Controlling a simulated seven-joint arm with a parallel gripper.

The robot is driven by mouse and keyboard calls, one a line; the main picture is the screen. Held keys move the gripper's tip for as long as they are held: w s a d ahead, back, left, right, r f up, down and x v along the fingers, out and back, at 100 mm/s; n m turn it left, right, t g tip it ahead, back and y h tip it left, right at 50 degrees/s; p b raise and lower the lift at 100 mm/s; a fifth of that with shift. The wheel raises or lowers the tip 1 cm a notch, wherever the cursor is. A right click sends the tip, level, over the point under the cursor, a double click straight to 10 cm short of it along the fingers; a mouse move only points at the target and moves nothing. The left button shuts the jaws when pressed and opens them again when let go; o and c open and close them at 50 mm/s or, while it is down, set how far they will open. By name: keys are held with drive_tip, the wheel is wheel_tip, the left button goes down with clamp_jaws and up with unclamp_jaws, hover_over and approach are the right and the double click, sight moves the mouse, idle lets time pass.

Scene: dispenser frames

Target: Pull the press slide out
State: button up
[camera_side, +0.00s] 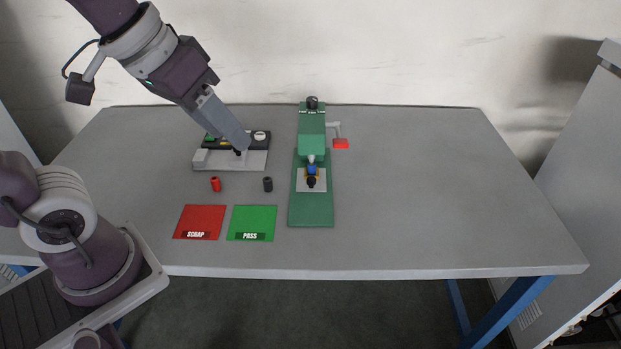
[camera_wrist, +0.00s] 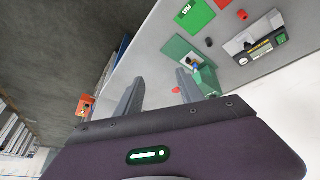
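The green press (camera_side: 296,205) stands at the middle of the table, with a black knob at its back end. Its pale slide plate (camera_side: 301,186) lies at the front, below the press head (camera_side: 311,148), with a small blue, orange and black part standing on it. A lever with a red handle (camera_side: 341,143) sticks out to the right. My gripper (camera_side: 246,147) is left of the press, above or in front of the grey fixture, touching nothing that I can see. In the wrist view my gripper (camera_wrist: 160,77) has its fingers apart and empty; the press (camera_wrist: 182,52) is beyond them, partly hidden.
The grey fixture (camera_side: 255,160) with a dark panel stands at the back left. A red cylinder (camera_side: 215,184) and a black cylinder (camera_side: 267,184) stand before it. A red SCRAP pad (camera_side: 200,218) and green PASS pad (camera_side: 252,218) lie at the front. The table's right side is clear.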

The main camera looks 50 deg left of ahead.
drive_tip(key=w+f+n, duration=0.2)
drive_tip(key=w+f, duration=0.4)
drive_tip(key=w, duration=0.6)
drive_tip(key=n+g+y, duration=0.1)
drive_tip(key=n+y, duration=0.2)
approach(311, 180)
drive_tip(key=x, duration=0.9)
drive_tip(key=shift+f, duration=0.1)
drive_tip(key=shift+g, duration=0.3)
clamp_jaws()
